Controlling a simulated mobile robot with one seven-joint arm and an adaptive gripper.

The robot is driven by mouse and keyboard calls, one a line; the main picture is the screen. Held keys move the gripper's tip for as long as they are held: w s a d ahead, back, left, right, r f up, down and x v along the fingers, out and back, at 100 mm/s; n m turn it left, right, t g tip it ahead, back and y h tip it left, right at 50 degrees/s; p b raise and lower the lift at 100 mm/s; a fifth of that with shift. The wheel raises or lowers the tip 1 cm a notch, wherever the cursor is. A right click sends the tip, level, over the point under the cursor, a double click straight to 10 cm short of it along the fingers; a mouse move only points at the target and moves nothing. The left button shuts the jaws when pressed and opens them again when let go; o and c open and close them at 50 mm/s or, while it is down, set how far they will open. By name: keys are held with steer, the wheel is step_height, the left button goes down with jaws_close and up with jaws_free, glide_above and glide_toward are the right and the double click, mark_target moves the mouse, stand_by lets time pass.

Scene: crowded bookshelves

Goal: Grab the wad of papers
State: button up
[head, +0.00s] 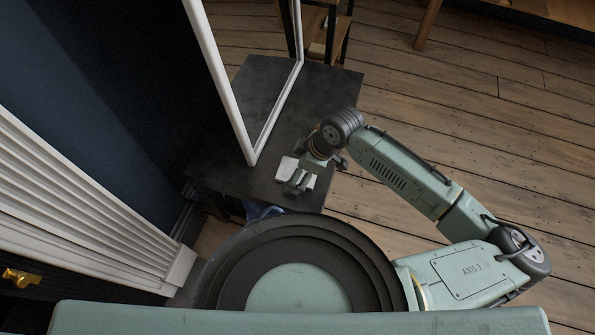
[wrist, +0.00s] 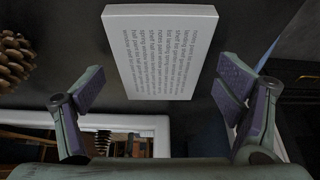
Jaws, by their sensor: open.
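The wad of papers is a white block with lines of grey printed text (wrist: 160,50). It lies on the dark table, and in the head view it shows (head: 286,168) partly hidden under my gripper (head: 315,172). In the wrist view my gripper (wrist: 163,88) is open and empty. One finger is on each side of the wad's near part, with the right finger close to its right edge. I cannot tell how high the fingers are above the table or whether they touch the wad.
The dark table top (head: 325,85) carries a tall white-framed mirror or panel (head: 225,85) beside the wad. A pinecone (wrist: 15,60) is at the left in the wrist view. A white fluted column (head: 80,205) stands at the left. Wooden floor (head: 480,120) is open to the right.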

steer(key=shift+f, duration=0.15)
steer(key=shift+c, duration=0.3)
steer(key=shift+f, duration=0.1)
steer(key=c, duration=1.2)
